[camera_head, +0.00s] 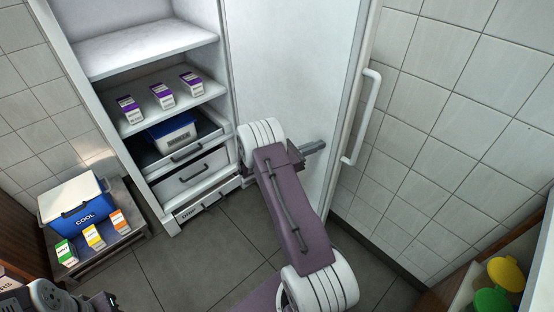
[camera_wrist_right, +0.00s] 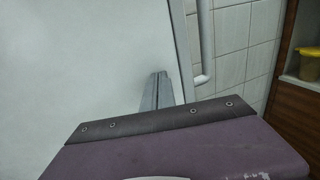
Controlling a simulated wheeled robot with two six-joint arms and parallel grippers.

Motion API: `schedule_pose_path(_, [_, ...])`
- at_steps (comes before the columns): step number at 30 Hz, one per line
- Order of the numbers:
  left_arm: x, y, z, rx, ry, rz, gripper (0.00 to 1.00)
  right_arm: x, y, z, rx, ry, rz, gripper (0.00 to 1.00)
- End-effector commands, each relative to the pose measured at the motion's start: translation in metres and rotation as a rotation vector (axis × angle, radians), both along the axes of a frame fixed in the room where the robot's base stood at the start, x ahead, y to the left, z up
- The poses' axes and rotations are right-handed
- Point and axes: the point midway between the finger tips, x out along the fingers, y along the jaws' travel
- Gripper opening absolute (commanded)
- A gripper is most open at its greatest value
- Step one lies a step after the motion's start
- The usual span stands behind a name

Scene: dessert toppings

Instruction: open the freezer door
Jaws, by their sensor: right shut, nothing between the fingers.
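The white freezer door (camera_head: 290,70) stands wide open, swung out to the right of the freezer cabinet (camera_head: 148,45). Its long handle (camera_head: 368,115) is on the far side, toward the tiled wall. My right gripper (camera_head: 318,146) is shut and empty, in front of the door's inner face near its free edge. In the right wrist view the shut fingers (camera_wrist_right: 157,90) point at the door's inner face (camera_wrist_right: 85,65), with the handle (camera_wrist_right: 206,45) beyond the edge. I cannot tell whether they touch the door. Part of my left arm shows at the lower left; its finger state is unclear.
Inside are shelves with purple-topped cartons (camera_head: 163,94), a blue tub (camera_head: 172,132) and drawers (camera_head: 192,175). A blue cool box (camera_head: 75,205) and several cartons stand on a low metal stand at left. A shelf with yellow and green lidded containers (camera_head: 505,273) is at lower right.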

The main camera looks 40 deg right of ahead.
Motion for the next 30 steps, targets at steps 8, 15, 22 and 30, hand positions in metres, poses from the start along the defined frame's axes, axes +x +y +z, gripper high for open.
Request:
schedule_pose_path(8, [0.000,0.000,0.000,0.000,0.000,0.000,0.36,-0.001,-0.038,0.000,-0.001,0.001,0.000,0.00])
schedule_pose_path(15, [0.000,0.000,0.000,0.000,0.000,0.000,0.36,-0.001,-0.039,0.000,-0.002,0.001,0.002,0.00])
schedule_pose_path(22, [0.000,0.000,0.004,0.000,0.000,0.000,0.36,0.003,-0.026,0.001,-0.002,0.002,0.005,0.00])
schedule_pose_path(30, [0.000,0.000,0.014,0.000,0.000,0.000,0.36,0.015,0.031,0.001,-0.002,0.002,0.006,0.00])
